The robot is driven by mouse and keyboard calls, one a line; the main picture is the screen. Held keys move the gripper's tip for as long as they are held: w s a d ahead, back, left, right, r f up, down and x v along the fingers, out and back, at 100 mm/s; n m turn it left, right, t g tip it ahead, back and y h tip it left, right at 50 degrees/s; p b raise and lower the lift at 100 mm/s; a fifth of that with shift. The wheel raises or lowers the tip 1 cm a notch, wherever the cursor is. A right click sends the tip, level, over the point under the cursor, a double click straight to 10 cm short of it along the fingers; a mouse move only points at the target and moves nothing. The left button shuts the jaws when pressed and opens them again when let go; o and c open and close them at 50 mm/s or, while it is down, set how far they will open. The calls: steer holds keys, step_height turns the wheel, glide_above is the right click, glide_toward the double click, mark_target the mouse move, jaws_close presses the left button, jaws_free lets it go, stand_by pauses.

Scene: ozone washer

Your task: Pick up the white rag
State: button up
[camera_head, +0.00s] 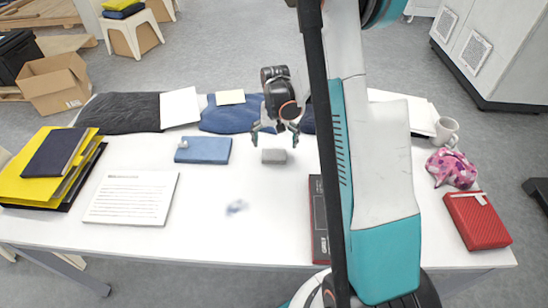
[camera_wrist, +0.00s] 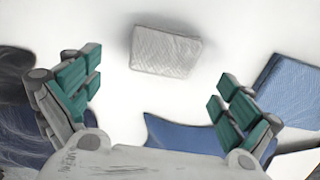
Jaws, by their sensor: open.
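The white rag is a small, folded, light grey-white pad with a fine texture. It lies flat on the white table in the head view (camera_head: 274,157) and near the top middle of the wrist view (camera_wrist: 166,51). My gripper (camera_head: 275,137) is open and empty just beyond the rag, toward the far side of the table. In the wrist view the green-padded fingers of my gripper (camera_wrist: 158,92) are spread wide, with the rag ahead of them and apart from them.
A blue cloth (camera_head: 225,119) lies behind my gripper. A blue flat item (camera_head: 203,150) lies left of the rag. A dark red-edged box (camera_head: 319,222) lies nearer, at right. A printed sheet (camera_head: 132,198) lies at left. The table (camera_head: 235,240) is mostly clear in front of the rag.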

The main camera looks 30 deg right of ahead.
mark_target(274, 153)
steer(key=f, duration=0.1)
steer(key=f+b, duration=0.1)
steer(key=f, duration=0.1)
steer(key=f+b, duration=0.1)
steer(key=shift+s+a+f, duration=0.15)
steer(key=shift+a+f, duration=0.15)
steer(key=shift+f, duration=0.1)
steer(key=shift+r, duration=0.1)
steer(key=shift+c, duration=0.5)
steer(key=c, duration=1.1)
step_height(274, 153, up, 20)
steer(key=p, duration=0.7)
